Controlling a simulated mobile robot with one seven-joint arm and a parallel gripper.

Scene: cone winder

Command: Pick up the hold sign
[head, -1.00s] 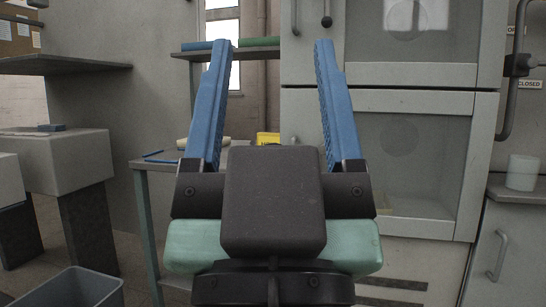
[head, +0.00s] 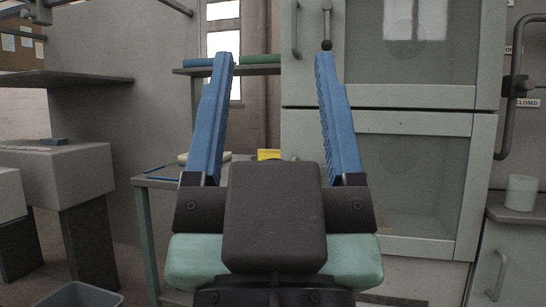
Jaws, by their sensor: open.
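My gripper (head: 273,58) fills the middle of the head view, its two blue fingers spread apart and pointing up and away. Nothing is seen between the fingertips. A small yellow object (head: 268,154) shows between the fingers, just above my dark palm, at the back of a grey table (head: 153,184). It may be the hold sign, but no lettering can be read and its lower part is hidden behind my gripper. The gripper appears nearer to the camera than the object and apart from it.
A pale cabinet with glass doors (head: 415,180) stands behind on the right. A shelf with blue and green rolls (head: 262,58) is behind the fingers. A white cup (head: 521,192) stands on the right counter. A grey bin (head: 80,295) and pale block (head: 70,175) are at left.

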